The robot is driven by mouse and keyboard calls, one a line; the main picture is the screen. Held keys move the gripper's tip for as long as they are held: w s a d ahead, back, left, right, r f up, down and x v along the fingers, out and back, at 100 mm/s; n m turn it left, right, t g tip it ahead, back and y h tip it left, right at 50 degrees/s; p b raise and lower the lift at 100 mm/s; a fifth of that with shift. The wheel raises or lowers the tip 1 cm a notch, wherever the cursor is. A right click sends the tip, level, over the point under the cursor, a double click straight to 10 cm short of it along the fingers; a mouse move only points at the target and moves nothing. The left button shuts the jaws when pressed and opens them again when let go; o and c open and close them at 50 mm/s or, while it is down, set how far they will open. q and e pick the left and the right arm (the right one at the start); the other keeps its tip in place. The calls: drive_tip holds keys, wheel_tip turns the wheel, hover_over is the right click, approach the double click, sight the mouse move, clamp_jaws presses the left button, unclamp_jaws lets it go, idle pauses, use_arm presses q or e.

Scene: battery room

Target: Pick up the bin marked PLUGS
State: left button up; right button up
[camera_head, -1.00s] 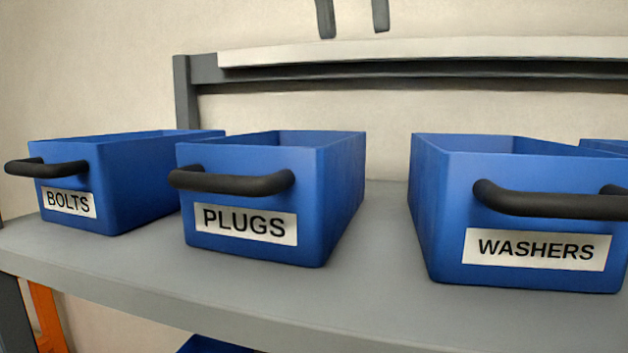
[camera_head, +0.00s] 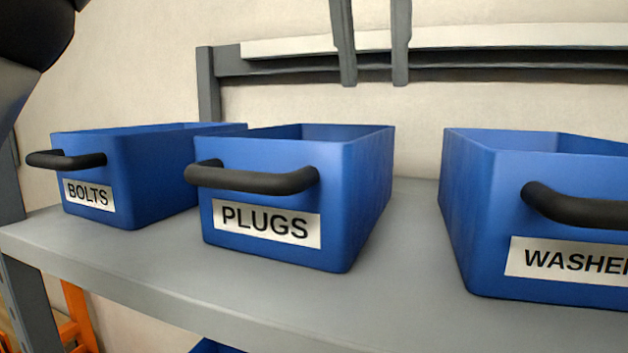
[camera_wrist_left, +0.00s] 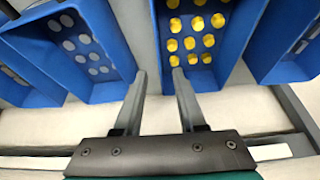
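The bin marked PLUGS (camera_head: 275,255) is blue and stands upright on the grey shelf. Its black handle (camera_head: 255,180) is on the front, above the white label. My left gripper (camera_head: 374,83) hangs in from the top, its two grey fingers apart with nothing between them. It is above the bin's rim level, over toward the gap beside the WASHERS bin, and touches nothing I can see. The left wrist view shows the same open fingers (camera_wrist_left: 159,78) near a blue bin holding yellow round pieces (camera_wrist_left: 191,72); no label shows there. My right gripper is not in view.
The BOLTS bin (camera_head: 150,180) stands close on the left. The WASHERS bin (camera_head: 465,210) stands on the right, past a clear strip of shelf (camera_head: 400,250). A grey upright (camera_head: 209,85) and a rail (camera_head: 290,67) run behind. Grey discs (camera_wrist_left: 85,45) lie in another bin.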

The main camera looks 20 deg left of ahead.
sight(378, 132)
use_arm(q)
drive_tip(key=shift+s+x, duration=0.1)
drive_tip(key=shift+x, duration=1.85)
drive_tip(key=shift+s+x, duration=0.15)
drive_tip(key=shift+x, duration=1.8)
drive_tip(key=shift+f, duration=0.1)
clamp_jaws()
